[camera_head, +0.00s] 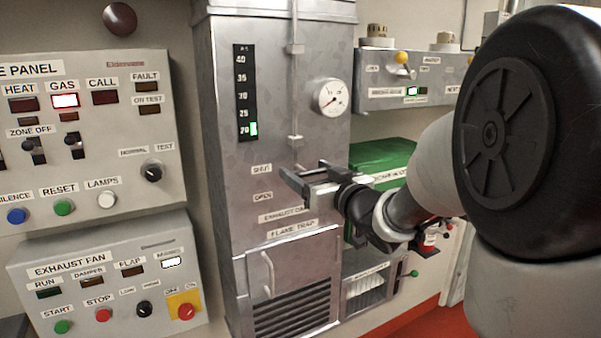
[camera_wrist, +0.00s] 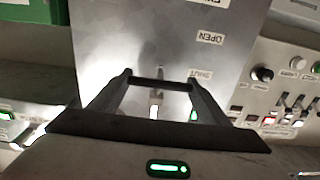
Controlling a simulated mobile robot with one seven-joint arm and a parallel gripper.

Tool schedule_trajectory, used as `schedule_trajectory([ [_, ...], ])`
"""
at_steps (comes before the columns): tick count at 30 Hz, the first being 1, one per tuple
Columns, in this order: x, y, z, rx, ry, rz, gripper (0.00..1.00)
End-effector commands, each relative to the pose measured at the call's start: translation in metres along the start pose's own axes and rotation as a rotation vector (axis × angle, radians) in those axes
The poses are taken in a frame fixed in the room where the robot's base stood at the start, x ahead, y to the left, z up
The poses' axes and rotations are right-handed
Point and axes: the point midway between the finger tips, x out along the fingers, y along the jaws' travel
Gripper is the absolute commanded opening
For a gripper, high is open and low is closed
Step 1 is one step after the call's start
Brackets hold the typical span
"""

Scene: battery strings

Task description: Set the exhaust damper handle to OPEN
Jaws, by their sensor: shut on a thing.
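The exhaust damper handle shows in the wrist view as a dark crossbar (camera_wrist: 160,83) between my fingertips. In the head view my gripper hides most of it, below a thin vertical rod (camera_head: 296,95) on the steel cabinet (camera_head: 220,110). My gripper (camera_head: 304,172) is shut on the handle, and it also shows in the wrist view (camera_wrist: 158,79). The SHUT label (camera_head: 261,169) and the OPEN label (camera_head: 262,196) below it are left of my gripper. The wrist view is turned over, with SHUT (camera_wrist: 200,73) nearest the handle and OPEN (camera_wrist: 211,38) farther up.
An alarm panel (camera_head: 90,130) and the exhaust fan panel (camera_head: 110,290) stand at left. A gauge (camera_head: 333,97) sits above my gripper. A green box (camera_head: 385,155) is behind my wrist. A lower door handle (camera_head: 268,273) juts out below.

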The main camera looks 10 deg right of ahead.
Motion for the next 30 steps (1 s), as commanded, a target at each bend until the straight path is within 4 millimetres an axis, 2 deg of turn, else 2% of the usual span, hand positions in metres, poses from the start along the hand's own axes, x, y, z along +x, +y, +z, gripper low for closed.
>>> schedule_trajectory([
  [5, 0.0, 0.0, 0.024, 0.001, -0.004, 0.0, 0.3],
  [12, 0.0, 0.0, 0.075, 0.002, -0.011, 0.0, 0.3],
  [23, 0.0, 0.0, 0.08, 0.002, -0.012, 0.0, 0.3],
  [24, 0.0, 0.0, 0.08, 0.003, -0.013, 0.0, 0.72],
  [27, 0.0, 0.0, 0.08, 0.002, -0.012, 0.0, 0.89],
  [30, 0.0, 0.0, 0.077, 0.002, -0.008, 0.0, 0.89],
])
